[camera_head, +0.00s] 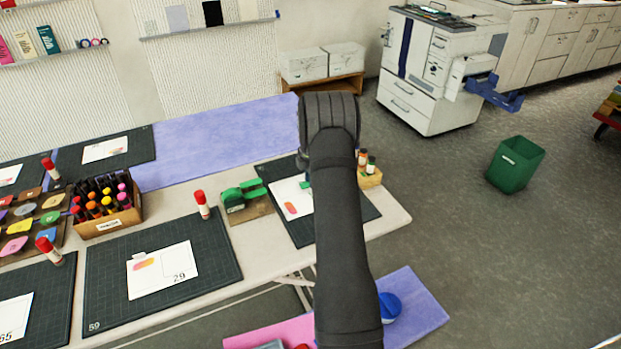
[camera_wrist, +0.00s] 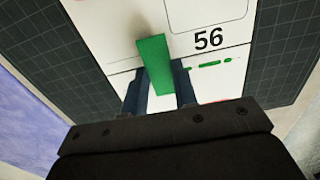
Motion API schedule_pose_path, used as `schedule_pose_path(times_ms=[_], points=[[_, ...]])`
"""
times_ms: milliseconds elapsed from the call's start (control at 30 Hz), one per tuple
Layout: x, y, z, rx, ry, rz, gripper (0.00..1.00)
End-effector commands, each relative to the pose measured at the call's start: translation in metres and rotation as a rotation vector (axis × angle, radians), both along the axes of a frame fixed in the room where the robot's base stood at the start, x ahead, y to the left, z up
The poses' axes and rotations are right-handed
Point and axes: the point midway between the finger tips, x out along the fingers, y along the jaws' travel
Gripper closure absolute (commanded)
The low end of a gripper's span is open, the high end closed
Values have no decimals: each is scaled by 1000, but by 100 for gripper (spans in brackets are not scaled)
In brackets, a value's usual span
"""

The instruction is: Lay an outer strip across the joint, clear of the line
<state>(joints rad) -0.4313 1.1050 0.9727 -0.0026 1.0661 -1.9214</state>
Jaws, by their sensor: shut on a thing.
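In the wrist view my gripper (camera_wrist: 160,76) is shut on a green strip (camera_wrist: 153,55), whose far end sticks out beyond the fingertips. Beneath is a white sheet (camera_wrist: 105,18) printed with 56. A thin dark line, which looks like the joint, crosses the white surface, and the strip lies over it in this view. A row of green dashes (camera_wrist: 208,65) runs right of the fingers, close to that line. A soft shadow lies left of the strip; I cannot tell whether the strip touches the paper. In the head view my arm hides the gripper; part of the sheet (camera_head: 291,196) shows.
The sheet lies on a dark cutting mat (camera_head: 300,233). A green dispenser (camera_head: 243,195) stands left of it, and a wooden block with small bottles (camera_head: 370,172) stands right. A glue stick (camera_head: 202,204) is farther left. The table edge is near on the right.

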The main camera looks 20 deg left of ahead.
Motion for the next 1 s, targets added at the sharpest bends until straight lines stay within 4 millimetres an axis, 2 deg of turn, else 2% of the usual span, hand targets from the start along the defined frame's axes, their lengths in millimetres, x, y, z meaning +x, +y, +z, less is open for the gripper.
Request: schedule_pose_path(times_ms=[1000], points=[[0,0,-8,0,0,0,85]])
